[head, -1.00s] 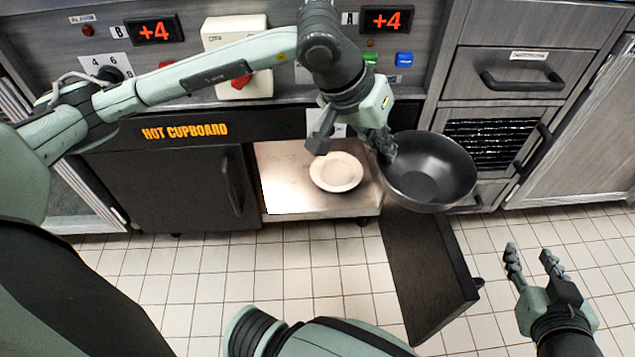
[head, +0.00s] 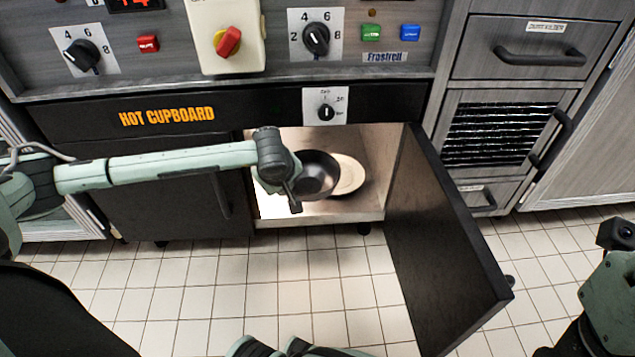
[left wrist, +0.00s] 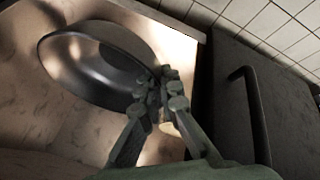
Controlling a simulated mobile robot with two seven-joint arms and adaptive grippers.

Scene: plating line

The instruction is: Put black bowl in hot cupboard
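The black bowl (head: 318,177) is inside the open hot cupboard (head: 372,212), in front of and partly over a pale plate (head: 350,174). My left gripper (head: 292,190) reaches into the cupboard at the bowl's left side, its fingers mostly hidden by my arm in the head view. In the left wrist view, the fingers (left wrist: 156,94) are closed together on the rim of the bowl (left wrist: 92,72). I cannot tell whether the bowl touches the plate or shelf. My right gripper (head: 614,236) is at the right edge, partly cut off; its opening cannot be told.
The cupboard's right door (head: 440,245) stands open toward me, right of the opening. The left door (head: 165,195) is shut. Control knobs (head: 316,38) and buttons line the panel above. Drawers (head: 530,50) stand on the right. The tiled floor (head: 290,295) in front is clear.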

